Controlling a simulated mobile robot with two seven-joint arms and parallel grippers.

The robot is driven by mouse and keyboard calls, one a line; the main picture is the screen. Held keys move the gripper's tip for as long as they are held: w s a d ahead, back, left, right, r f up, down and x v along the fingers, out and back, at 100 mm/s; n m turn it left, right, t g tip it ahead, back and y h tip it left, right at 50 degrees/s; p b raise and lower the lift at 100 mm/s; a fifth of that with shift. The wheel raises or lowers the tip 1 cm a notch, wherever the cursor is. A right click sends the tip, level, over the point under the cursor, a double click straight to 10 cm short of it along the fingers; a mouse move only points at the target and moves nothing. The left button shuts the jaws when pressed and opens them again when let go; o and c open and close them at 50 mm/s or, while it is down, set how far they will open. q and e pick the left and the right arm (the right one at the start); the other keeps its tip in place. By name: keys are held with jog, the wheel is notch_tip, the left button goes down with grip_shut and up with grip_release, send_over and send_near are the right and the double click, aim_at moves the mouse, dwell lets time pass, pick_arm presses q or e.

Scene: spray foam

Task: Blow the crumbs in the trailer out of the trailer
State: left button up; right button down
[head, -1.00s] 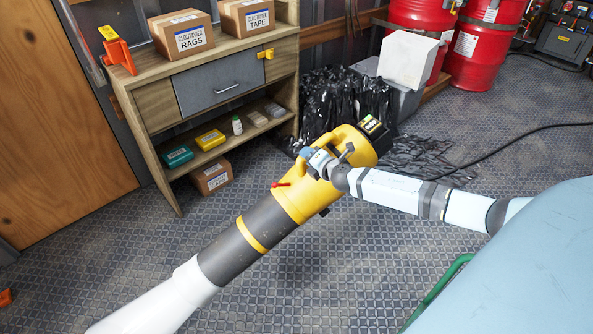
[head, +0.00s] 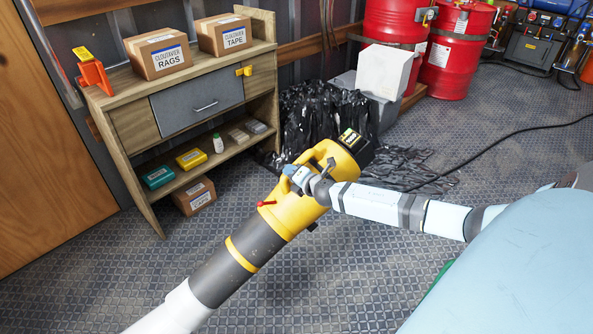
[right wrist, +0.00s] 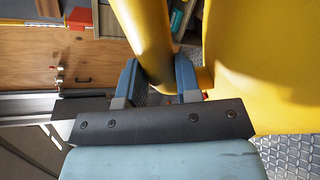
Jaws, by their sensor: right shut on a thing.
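A yellow and grey leaf blower (head: 287,212) with a long dark tube and white nozzle (head: 172,314) hangs in front of me, over the floor. Its nozzle points down to the lower left and leaves the picture. My right gripper (head: 299,179) is shut on the blower's yellow handle. In the right wrist view, the two blue fingers (right wrist: 158,78) sit on either side of the handle (right wrist: 149,35), beside the yellow body (right wrist: 245,65). My left gripper is not in view. I cannot make out crumbs on the patterned metal floor (head: 110,275).
A wooden cabinet (head: 135,130) with boxes stands on the left, beside a wooden panel (head: 40,160). A black shredded plastic heap (head: 315,112), a white block (head: 386,72) and red drums (head: 458,50) stand behind. A black cable (head: 500,140) crosses the floor. Floor at right is open.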

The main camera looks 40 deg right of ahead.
aim_at(261, 203)
jog(key=a+f+b, duration=0.1)
jog(key=a+f, duration=0.1)
jog(key=a, duration=0.2)
jog(key=w+a+f+b, duration=0.1)
jog(key=a+f, duration=0.1)
jog(key=a, duration=0.2)
jog(key=a+f+b, duration=0.1)
jog(key=a+f, duration=0.1)
jog(key=a, duration=0.2)
jog(key=shift+w+a+f, duration=0.35)
jog(key=shift+s+d+n+y, duration=0.4)
jog(key=shift+s+d+y, duration=0.1)
jog(key=shift+s+d, duration=0.15)
jog(key=shift+s+d+r+n+y+b, duration=0.1)
jog(key=shift+s+d+n+y+b, duration=0.3)
jog(key=shift+s+y, duration=0.45)
jog(key=shift+s+d+r+n+y+b, duration=0.1)
jog(key=shift+s+d+n+y+b, duration=0.05)
jog(key=shift+s+n+y, duration=0.65)
jog(key=w+m+h, duration=0.1)
jog(key=w+a+m+h+p, duration=0.1)
jog(key=w+h, duration=0.1)
jog(key=shift+w+a+f+p, duration=0.1)
jog(key=shift+w+a+p, duration=0.1)
jog(key=shift+p, duration=0.1)
jog(key=shift+w+a+m+h, duration=0.5)
jog(key=shift+w+m+h, duration=0.1)
jog(key=shift+w+h, duration=0.05)
